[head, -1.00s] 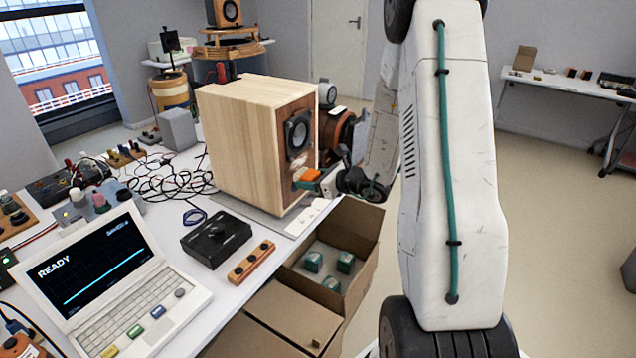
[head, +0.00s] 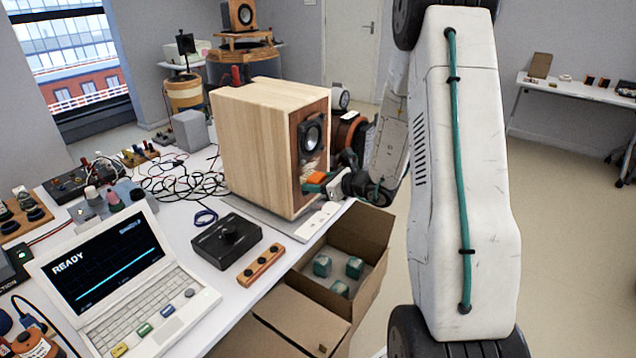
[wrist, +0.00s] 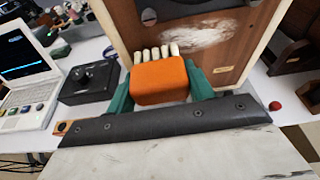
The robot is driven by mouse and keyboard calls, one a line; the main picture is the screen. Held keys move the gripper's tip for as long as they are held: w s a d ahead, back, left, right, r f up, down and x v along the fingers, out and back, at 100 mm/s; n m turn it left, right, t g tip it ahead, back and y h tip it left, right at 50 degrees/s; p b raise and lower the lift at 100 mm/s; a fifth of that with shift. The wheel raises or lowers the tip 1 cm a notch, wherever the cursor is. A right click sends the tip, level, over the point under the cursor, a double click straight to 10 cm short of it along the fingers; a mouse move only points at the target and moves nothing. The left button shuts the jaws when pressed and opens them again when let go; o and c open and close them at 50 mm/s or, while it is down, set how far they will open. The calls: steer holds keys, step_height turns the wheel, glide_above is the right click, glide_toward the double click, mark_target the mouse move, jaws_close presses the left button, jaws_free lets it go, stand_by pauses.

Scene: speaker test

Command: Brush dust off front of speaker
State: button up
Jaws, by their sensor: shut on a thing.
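The speaker (head: 255,150) is a pale wooden box with a brown front panel and a dark round driver (head: 311,135). It stands upright on a grey board on the bench. In the wrist view, a whitish dust patch (wrist: 200,35) lies on the brown front (wrist: 222,55). My gripper (wrist: 160,82) is shut on an orange brush (wrist: 158,82), with a green finger on each side. The brush's cream bristles (wrist: 155,52) point toward the lower speaker front, below and left of the dust; I cannot tell whether they touch. The brush also shows in the head view (head: 318,177), low before the front.
A laptop (head: 110,270), a black box with a knob (head: 227,240) and a wooden strip with black knobs (head: 261,266) are left of the speaker. Tangled cables lie behind. An open carton (head: 366,230) with small teal boxes stands below the bench edge.

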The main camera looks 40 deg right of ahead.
steer(key=shift+w+a, duration=0.25)
steer(key=shift+w, duration=0.55)
steer(key=shift+d, duration=0.1)
steer(key=shift+w+d, duration=0.45)
steer(key=shift+d, duration=0.65)
steer(key=shift+w+d, duration=0.4)
steer(key=shift+d, duration=0.75)
steer(key=shift+w+d, duration=0.45)
steer(key=shift+d, duration=0.65)
steer(key=shift+w+d, duration=0.25)
steer(key=shift+d, duration=0.5)
steer(key=shift+w+d, duration=0.2)
steer(key=shift+d, duration=0.55)
steer(key=shift+w, duration=0.15)
steer(key=s+a, duration=0.2)
steer(key=a, duration=0.4)
steer(key=shift+s+a, duration=0.35)
steer(key=shift+s, duration=0.05)
steer(key=shift+s+a, duration=0.25)
steer(key=shift+a, duration=0.6)
steer(key=shift+s+a, duration=0.2)
steer(key=shift+a, duration=0.6)
